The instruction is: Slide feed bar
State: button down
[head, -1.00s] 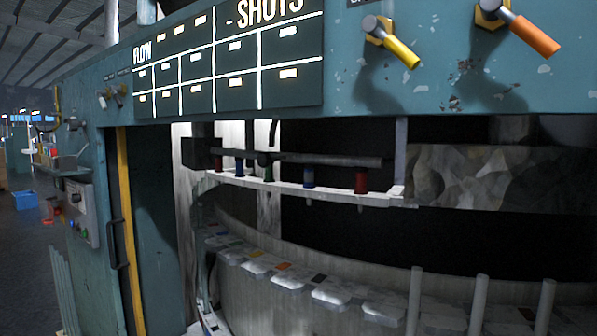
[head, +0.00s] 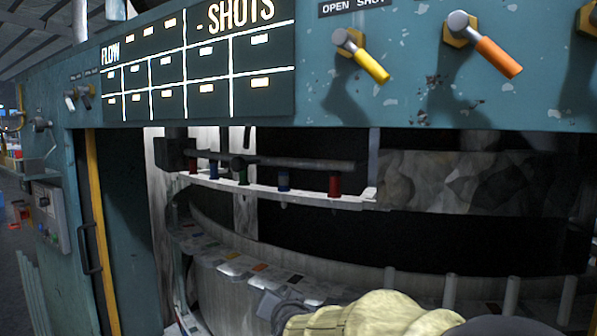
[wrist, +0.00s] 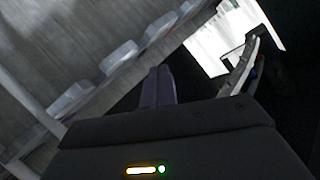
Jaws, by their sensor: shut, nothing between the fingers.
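My gripper (head: 268,303) is low in the head view, below the shelf and apart from the bar. Its grey fingers also show in the wrist view (wrist: 160,86), together and empty. In the wrist view a pale curved edge (wrist: 243,65), probably the shelf, lies to the right of the fingers. I cannot make out the bar clearly there.
A curved grey wall with pale tabs (head: 237,264) lies behind and below the shelf. Upright grey posts (head: 450,290) stand at lower right. A teal panel with a yellow lever (head: 370,66) and an orange lever (head: 497,57) overhangs the opening. A yellow post (head: 101,220) edges the left.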

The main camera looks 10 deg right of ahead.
jog(key=w+a+r+m+t+h+p, duration=0.25)
jog(key=r+m+t+h, duration=0.4)
jog(key=r, duration=1.15)
jog(key=s+r+m+g+h, duration=0.3)
jog(key=r+m+g+h, duration=0.2)
jog(key=m, duration=0.8)
jog(key=shift+s+a+r+g+h+p, duration=0.2)
jog(key=shift+s+r+g+h+p, duration=0.2)
jog(key=shift+r, duration=0.8)
jog(key=shift+w+m, duration=0.15)
jog(key=shift+m, duration=0.1)
jog(key=p+x, duration=0.6)
jog(key=x, duration=0.7)
jog(key=shift+w+a+r, duration=0.1)
jog(key=shift+w+d, duration=0.3)
jog(key=shift+w, duration=0.1)
